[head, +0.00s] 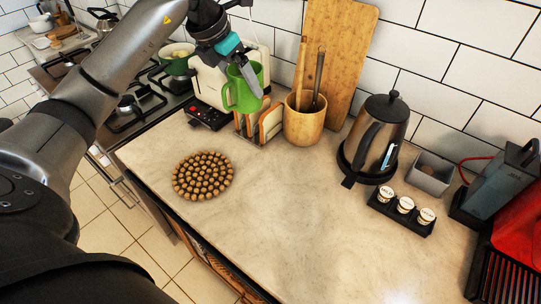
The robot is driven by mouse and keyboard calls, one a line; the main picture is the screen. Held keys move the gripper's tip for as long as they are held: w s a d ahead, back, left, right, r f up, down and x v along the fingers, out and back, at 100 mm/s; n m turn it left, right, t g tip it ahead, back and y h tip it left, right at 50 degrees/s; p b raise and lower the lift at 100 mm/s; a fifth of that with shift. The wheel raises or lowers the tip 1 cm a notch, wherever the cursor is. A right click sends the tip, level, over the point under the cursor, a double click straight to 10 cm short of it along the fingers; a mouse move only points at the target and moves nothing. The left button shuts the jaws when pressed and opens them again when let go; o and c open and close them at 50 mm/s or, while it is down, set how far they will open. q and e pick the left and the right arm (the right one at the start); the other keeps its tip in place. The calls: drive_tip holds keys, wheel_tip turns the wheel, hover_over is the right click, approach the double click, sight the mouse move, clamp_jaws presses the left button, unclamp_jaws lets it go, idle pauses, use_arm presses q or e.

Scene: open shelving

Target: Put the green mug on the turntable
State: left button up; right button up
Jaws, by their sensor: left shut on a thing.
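The green mug (238,96) is in my left gripper (245,70), which comes in from the upper left and is shut on it. The mug hangs above the counter, in front of a white toaster and to the left of the utensil pot. Its handle points left. A round brown disc of wooden beads (202,176) lies flat on the counter, below and to the left of the mug in the picture. Nothing rests on it. No clear turntable shows; I cannot tell whether this disc is it. My right gripper is not in view.
A toast rack (270,124) and a wooden utensil pot (304,121) stand at the back. A kettle (379,137), a tray of small jars (403,208) and a grey box (429,175) stand to the right. The counter's middle (290,205) is clear. A stove is at left.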

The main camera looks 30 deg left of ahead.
use_arm(q)
drive_tip(key=shift+f+b, duration=0.95)
drive_tip(key=shift+f, duration=8.85)
drive_tip(key=shift+f, duration=0.15)
drive_tip(key=o, duration=1.5)
drive_tip(key=shift+f, duration=0.1)
drive_tip(key=shift+o, duration=0.4)
